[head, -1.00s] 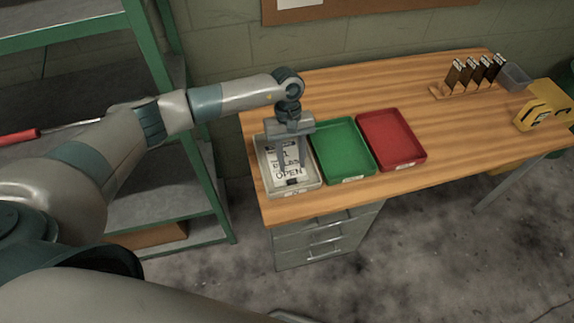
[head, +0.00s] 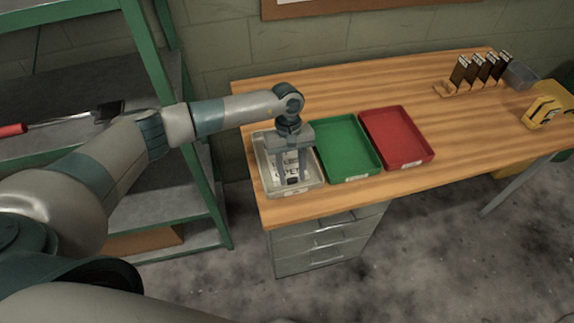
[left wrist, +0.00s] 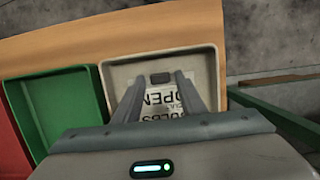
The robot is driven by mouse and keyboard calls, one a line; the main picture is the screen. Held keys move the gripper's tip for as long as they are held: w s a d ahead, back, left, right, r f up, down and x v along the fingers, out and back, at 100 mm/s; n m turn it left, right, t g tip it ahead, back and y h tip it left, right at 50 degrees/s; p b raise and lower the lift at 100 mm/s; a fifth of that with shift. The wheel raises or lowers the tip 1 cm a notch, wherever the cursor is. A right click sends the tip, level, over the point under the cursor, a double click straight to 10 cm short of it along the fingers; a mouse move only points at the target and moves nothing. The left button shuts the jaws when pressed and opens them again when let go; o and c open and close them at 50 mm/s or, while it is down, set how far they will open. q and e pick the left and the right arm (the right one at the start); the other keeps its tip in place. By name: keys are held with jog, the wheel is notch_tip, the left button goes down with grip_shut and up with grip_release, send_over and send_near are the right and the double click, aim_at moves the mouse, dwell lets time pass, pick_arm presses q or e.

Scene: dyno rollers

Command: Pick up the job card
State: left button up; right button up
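The job card (head: 291,170) is a white sheet with black lettering, including "OPEN", lying in the pale grey tray (head: 263,167) at the left end of the bench. It also shows in the left wrist view (left wrist: 160,103), partly covered by my fingers. A small dark piece (left wrist: 160,78) sits at one edge of the card. My left gripper (head: 292,181) points down into the tray, over the card. Its fingers are apart, with the dark piece between the tips in the left wrist view. I cannot tell whether the tips touch the card. My right gripper is not in view.
A green tray (head: 346,148) and a red tray (head: 397,137) stand right of the grey one. Several dark upright items (head: 478,70) in a wooden rack and a yellow device (head: 546,111) stand farther right. A green-framed shelf (head: 165,75) rises at left. The bench's middle is clear.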

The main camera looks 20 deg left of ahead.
pick_arm(q)
jog(key=shift+c, duration=0.7)
jog(key=c, duration=0.6)
jog(key=shift+c, duration=0.2)
jog(key=s+d+p+v, duration=0.1)
jog(key=p+v, duration=0.1)
jog(key=v, duration=0.5)
jog(key=shift+s+r, duration=0.15)
jog(key=shift+r, duration=0.45)
